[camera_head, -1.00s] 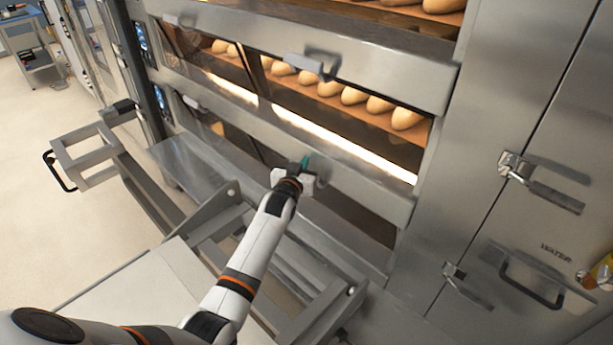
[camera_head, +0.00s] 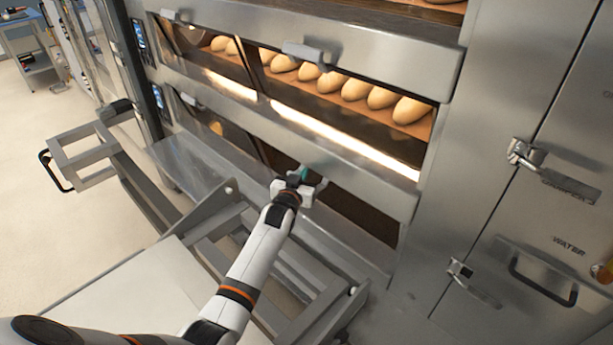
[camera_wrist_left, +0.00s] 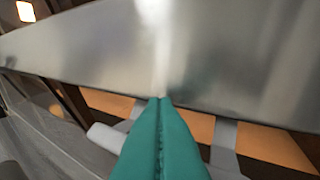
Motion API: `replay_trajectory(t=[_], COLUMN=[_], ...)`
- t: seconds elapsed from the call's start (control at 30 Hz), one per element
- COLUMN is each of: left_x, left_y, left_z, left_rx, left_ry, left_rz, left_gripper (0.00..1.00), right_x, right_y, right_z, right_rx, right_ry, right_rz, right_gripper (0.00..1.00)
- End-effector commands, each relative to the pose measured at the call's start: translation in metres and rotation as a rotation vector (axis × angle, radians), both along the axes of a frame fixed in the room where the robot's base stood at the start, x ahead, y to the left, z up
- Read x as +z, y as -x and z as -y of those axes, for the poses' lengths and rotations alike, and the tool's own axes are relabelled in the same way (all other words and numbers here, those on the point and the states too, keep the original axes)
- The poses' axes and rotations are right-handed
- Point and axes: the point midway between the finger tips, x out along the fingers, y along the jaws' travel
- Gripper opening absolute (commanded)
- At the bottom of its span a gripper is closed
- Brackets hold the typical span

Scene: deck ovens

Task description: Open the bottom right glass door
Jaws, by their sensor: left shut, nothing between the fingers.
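The bottom right glass door (camera_head: 365,212) is the dark pane in the lower deck, under a wide steel band (camera_head: 365,172). I see no clear gap at its edges. My left gripper (camera_head: 304,174) is shut and empty in front of that band's lower part. Its teal fingers (camera_wrist_left: 160,105) are pressed together in the left wrist view, pointing at a steel band (camera_wrist_left: 215,60). I cannot tell whether they touch it. Pale grey handle-like pieces (camera_wrist_left: 108,137) show beside the fingers; the door's handle is largely hidden behind the gripper in the head view. My right gripper is out of view.
The upper right door (camera_head: 345,90) is shut, with loaves behind its glass and a grey handle (camera_head: 310,53). A steel shelf (camera_head: 190,165) and a grey frame (camera_head: 215,215) stand below the oven front. Steel doors with latches (camera_head: 525,153) stand at the right.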

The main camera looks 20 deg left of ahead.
Motion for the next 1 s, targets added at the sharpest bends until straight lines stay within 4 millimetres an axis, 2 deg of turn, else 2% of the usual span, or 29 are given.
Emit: replay_trajectory(t=[0.17, 0.7, 1.0], left_x=[0.007, 0.022, 0.022], left_y=[0.006, 0.058, 0.069], left_z=[0.001, 0.006, 0.007], left_rx=[0.000, 0.001, 0.001], left_ry=[0.000, 0.001, -0.001], left_rz=[0.001, 0.003, 0.006], left_gripper=[0.00, 0.00, 0.00], right_x=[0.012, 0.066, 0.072], right_y=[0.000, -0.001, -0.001], right_z=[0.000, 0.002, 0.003], right_rx=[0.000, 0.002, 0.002], right_ry=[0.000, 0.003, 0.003], right_rz=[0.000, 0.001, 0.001], right_gripper=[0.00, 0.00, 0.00])
